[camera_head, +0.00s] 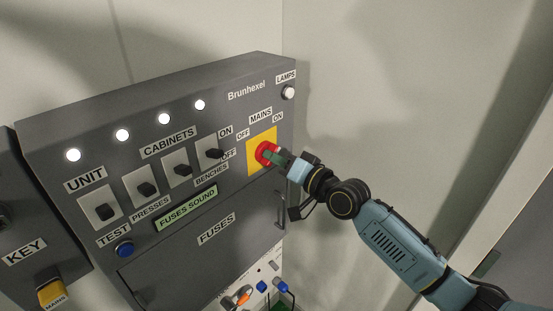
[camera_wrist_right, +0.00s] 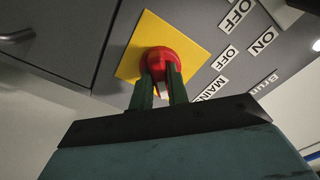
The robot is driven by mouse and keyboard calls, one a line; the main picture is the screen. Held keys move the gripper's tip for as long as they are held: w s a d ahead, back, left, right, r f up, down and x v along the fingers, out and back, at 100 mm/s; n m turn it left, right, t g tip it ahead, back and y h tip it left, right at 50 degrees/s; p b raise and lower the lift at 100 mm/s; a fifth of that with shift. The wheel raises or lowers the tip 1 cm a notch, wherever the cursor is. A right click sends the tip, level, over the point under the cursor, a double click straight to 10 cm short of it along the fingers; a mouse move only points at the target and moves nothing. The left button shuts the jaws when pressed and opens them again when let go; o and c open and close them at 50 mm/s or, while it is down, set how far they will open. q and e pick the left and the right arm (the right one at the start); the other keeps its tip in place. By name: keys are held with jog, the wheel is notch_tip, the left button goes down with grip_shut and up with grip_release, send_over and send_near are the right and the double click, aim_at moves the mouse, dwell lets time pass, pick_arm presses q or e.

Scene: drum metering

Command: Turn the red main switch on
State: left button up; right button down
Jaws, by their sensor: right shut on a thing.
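The red main switch (camera_head: 266,153) is a round red knob on a yellow square plate (camera_head: 262,140), at the right end of the grey panel in the head view. Labels MAINS, OFF and ON stand above it. My right gripper (camera_head: 271,156) reaches in from the right and is shut on the knob. In the right wrist view the two green fingers (camera_wrist_right: 161,88) hold the lower part of the red knob (camera_wrist_right: 160,62), with a pale piece showing between them. The fingers partly hide the knob, so I cannot tell its setting. My left gripper is not in view.
The grey panel (camera_head: 236,79) carries several black cabinet switches, lit white lamps, a blue test button (camera_head: 124,249) and a green FUSES SOUND sign (camera_head: 187,208). A key box (camera_head: 25,250) stands at left. Free room lies right of the panel.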

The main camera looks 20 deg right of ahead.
dwell(0.4)
jog(key=c, duration=1.4)
grip_release()
jog(key=shift+o, duration=0.2)
jog(key=b+v, duration=0.2)
jog(key=v, duration=1.1)
jog(key=shift+s+b, duration=0.15)
jog(key=shift+b, duration=0.2)
jog(key=shift+d, duration=0.1)
